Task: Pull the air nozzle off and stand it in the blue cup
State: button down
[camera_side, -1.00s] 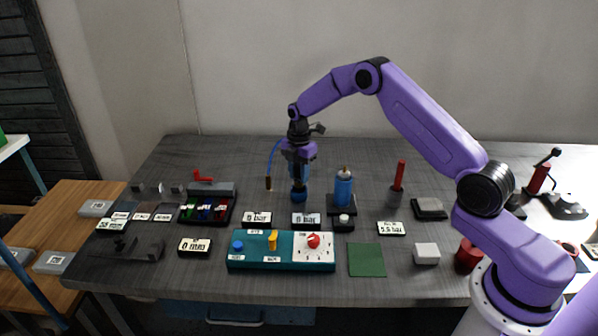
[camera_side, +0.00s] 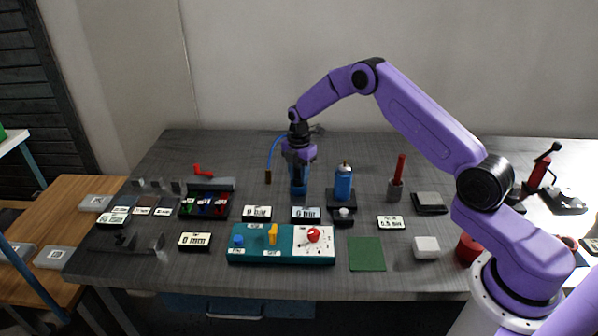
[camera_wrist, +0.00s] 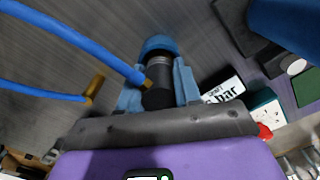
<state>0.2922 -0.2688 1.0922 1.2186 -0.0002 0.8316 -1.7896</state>
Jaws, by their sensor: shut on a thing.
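My gripper (camera_side: 299,170) points down at the back middle of the table, its blue fingers shut on a dark cylinder, which I take for the air nozzle. In the wrist view the nozzle (camera_wrist: 158,82) sits between both fingers. A blue hose (camera_wrist: 60,27) ends at a brass piece near the nozzle; another hose end with a brass tip (camera_wrist: 93,87) hangs free. The blue cup (camera_wrist: 158,43) is directly below the nozzle; it shows in the side view (camera_side: 299,190) under the fingers. I cannot tell how far the nozzle's lower end is inside the cup.
A blue can (camera_side: 343,183) stands close right of the cup. Label plates (camera_side: 257,213) lie in front, then a teal control panel (camera_side: 281,244) with a red knob. A block rack (camera_side: 205,205) is left. A red-handled tool (camera_side: 398,175) stands right. Bare table lies behind.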

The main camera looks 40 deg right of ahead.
jog(key=shift+f, duration=0.35)
jog(key=c, duration=0.7)
grip_release()
notch_tip(320, 180, up, 17)
jog(key=shift+r, duration=0.2)
